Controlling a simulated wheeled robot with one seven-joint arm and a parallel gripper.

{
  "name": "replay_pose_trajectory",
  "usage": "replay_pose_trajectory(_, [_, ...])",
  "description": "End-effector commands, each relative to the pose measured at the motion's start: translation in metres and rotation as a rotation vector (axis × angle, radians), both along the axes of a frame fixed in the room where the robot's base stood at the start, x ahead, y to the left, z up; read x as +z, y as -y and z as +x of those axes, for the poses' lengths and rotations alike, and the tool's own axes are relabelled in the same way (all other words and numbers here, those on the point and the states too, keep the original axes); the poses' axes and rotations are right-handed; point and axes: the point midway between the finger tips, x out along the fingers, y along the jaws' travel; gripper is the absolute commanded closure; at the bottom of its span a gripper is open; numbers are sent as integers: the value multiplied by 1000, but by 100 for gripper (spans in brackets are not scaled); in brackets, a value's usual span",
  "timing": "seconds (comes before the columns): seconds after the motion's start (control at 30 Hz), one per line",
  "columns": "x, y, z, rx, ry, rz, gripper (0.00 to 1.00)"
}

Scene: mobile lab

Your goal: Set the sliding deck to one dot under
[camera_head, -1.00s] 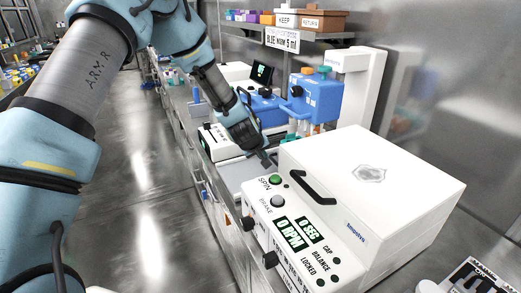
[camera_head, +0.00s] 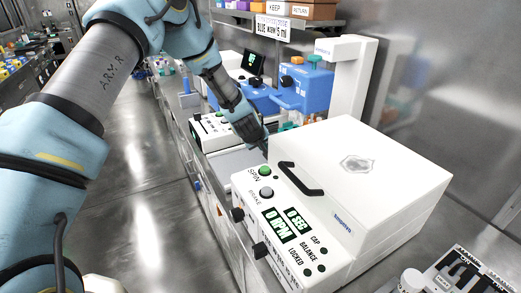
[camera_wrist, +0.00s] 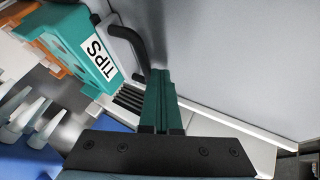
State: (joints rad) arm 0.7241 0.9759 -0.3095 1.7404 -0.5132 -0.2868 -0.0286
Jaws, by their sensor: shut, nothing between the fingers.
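My gripper (camera_head: 262,148) is low behind the far left corner of the white centrifuge, beside the blue pipetting device (camera_head: 310,88). In the wrist view its teal fingers (camera_wrist: 160,98) are shut with nothing between them. Their tips are close to a black ridged part (camera_wrist: 130,97) and a black bar handle (camera_wrist: 130,42) by a teal block labelled TIPS (camera_wrist: 94,48). I cannot tell whether they touch. I cannot make out the sliding deck for certain or read any dots. A grey flat surface (camera_head: 228,166) lies left of the gripper.
The white centrifuge (camera_head: 375,180), with a black handle and displays reading 0, fills the near bench. A white instrument (camera_head: 212,132) stands further back. White conical pieces (camera_wrist: 40,120) are near the fingers in the wrist view. A grey panel (camera_wrist: 240,60) rises to their right.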

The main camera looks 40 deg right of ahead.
Motion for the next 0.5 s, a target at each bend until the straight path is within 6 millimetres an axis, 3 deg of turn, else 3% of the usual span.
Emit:
replay_pose_trajectory(0.1, [0,8,-2,-2,0,0,100])
replay_pose_trajectory(0.5, [5,12,-2,-3,3,-6,100])
